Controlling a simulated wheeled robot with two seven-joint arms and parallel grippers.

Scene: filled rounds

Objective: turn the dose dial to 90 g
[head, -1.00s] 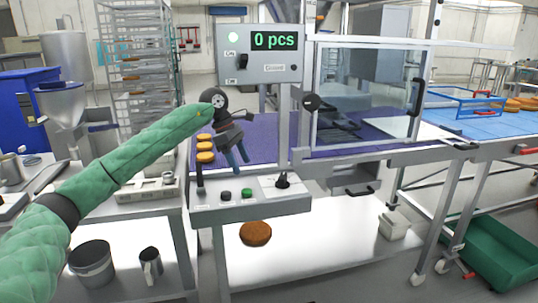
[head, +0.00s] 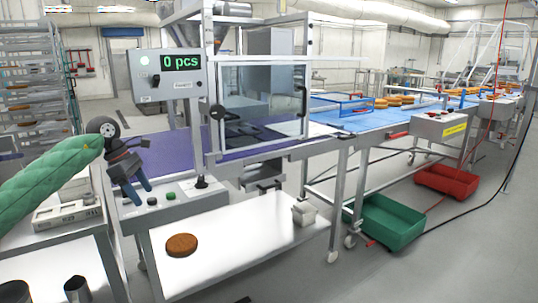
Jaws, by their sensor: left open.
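The dose dial (head: 201,182) is a black pointer knob on a white plate at the right end of the grey control panel (head: 174,212). Its scale is too small to read. My left gripper (head: 140,193) has dark blue fingers and is open and empty. It hangs over the panel's left end, left of the dial and apart from it in the picture. The display box (head: 163,75) above reads "0 pcs" with a green lamp lit. My right gripper is not in view.
A black button and a green button (head: 171,196) sit between my gripper and the dial. A guarded machine frame (head: 262,100) stands behind the panel. A brown round (head: 181,245) lies on the lower shelf (head: 240,235). Green (head: 395,228) and red crates (head: 447,181) are at right.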

